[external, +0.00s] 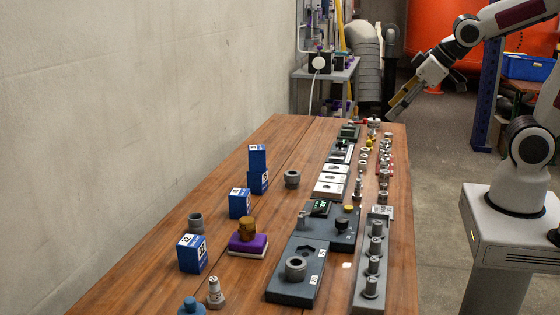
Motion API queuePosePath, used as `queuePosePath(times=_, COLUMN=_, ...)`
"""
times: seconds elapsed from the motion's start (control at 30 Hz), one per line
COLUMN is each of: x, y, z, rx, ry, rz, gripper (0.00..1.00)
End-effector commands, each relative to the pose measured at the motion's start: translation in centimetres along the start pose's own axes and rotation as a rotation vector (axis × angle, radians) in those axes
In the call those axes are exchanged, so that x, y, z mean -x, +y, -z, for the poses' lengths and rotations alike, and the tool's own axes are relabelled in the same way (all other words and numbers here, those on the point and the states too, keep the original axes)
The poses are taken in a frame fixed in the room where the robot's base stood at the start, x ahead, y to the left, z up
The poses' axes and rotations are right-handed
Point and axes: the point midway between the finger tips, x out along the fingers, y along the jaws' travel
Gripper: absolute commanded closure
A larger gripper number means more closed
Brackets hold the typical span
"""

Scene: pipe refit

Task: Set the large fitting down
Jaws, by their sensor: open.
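My gripper (404,103) is open and holds nothing that I can see. It hangs above the far right corner of the wooden table (225,255), with its fingers pointing down and left. Several grey pipe fittings are on the table, and I cannot tell for sure which one is the large fitting. A wide grey fitting (292,179) stands on bare wood near the middle. Another grey fitting (195,222) stands at the left. A third ring-shaped grey fitting (295,268) sits on a dark plate (290,291) near the front. All are apart from my gripper.
Blue boxes (192,254) stand at the left, two of them stacked farther back. A brass piece (247,229) sits on a purple and white pad (243,246). A grey rack (368,303) of fittings and rows of small parts line the right side. Bare wood lies at the left.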

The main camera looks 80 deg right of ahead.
Motion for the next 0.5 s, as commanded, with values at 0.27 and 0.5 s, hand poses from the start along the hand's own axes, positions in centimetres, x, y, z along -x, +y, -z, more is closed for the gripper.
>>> queuePosePath(times=0.27, x=5.0, y=-2.9, z=-4.0, rx=-0.019, ry=-0.064, rz=0.071, gripper=0.45)
queuePosePath(times=0.5, x=8.2, y=-5.0, z=-7.5, rx=-0.022, ry=-0.120, rz=0.136, gripper=0.45)
